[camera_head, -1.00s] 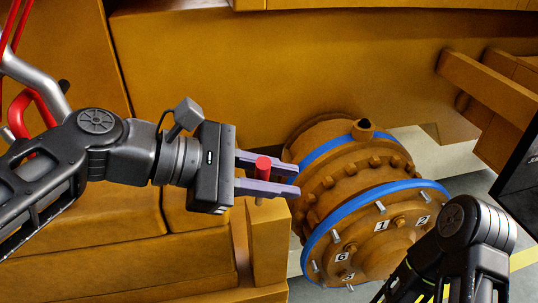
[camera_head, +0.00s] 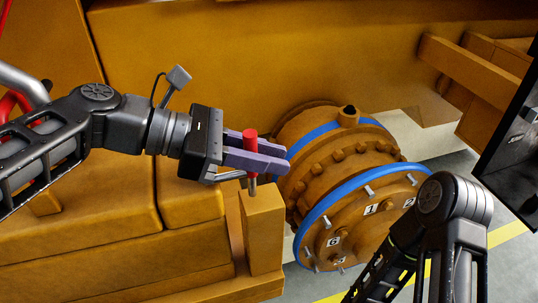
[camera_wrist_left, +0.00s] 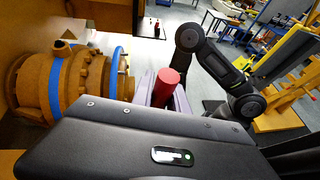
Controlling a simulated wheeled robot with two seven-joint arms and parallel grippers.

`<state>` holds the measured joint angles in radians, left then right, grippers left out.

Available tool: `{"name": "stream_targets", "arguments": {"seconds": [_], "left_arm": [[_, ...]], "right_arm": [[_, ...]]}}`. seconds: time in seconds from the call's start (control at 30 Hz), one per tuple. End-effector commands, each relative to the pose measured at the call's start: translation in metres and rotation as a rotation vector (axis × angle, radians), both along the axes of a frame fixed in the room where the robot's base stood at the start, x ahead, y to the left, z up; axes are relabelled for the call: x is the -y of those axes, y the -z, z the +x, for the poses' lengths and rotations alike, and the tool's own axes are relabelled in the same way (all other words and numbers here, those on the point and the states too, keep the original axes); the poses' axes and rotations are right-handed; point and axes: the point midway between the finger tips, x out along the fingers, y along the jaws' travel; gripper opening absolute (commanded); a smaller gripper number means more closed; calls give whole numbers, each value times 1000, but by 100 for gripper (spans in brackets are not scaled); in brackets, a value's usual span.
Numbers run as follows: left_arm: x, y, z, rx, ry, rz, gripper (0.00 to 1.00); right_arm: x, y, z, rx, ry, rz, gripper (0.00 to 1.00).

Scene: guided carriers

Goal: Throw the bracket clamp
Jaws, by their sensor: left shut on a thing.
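The bracket clamp shows as a red upright handle (camera_head: 250,141) with a grey metal pin below it, just above the end of an orange-brown post. My left gripper (camera_head: 268,154) is shut on the red handle, with its purple fingers on either side of it. The handle also shows between the fingers in the left wrist view (camera_wrist_left: 167,88). The lower part of the clamp is partly hidden by the fingers. My right arm comes in at the lower right, but its gripper is not in view.
A large orange-brown hub (camera_head: 350,200) with blue rings, bolts and number labels is just right of the left gripper. The orange post (camera_head: 263,235) stands below the gripper. Orange body panels fill the left and back. Grey floor with a yellow line (camera_head: 505,234) shows at the right.

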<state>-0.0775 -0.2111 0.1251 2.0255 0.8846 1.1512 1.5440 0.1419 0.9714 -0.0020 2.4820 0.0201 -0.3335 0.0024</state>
Motion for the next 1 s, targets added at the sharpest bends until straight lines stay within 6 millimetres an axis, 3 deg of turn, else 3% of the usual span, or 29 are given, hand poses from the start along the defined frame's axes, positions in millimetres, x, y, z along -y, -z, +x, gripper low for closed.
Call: {"name": "stream_targets", "arguments": {"seconds": [0.07, 0.1, 0.33, 0.73, 1.0], "left_arm": [[0, -3, 1, 0, -7, -6, 0], [-1, -3, 1, 0, -7, -6, 20], [0, -2, 1, 1, -4, -4, 39], [0, -7, 1, 4, -3, -3, 41], [0, -48, 1, 7, -2, -3, 41]], "right_arm": [[0, 0, 0, 0, 0, 0, 36], [0, 0, 0, 0, 0, 0, 36], [0, 0, 0, 0, 0, 0, 36], [0, 1, 0, 0, 0, 0, 36], [-1, 5, 0, 3, 0, 2, 36]]}}
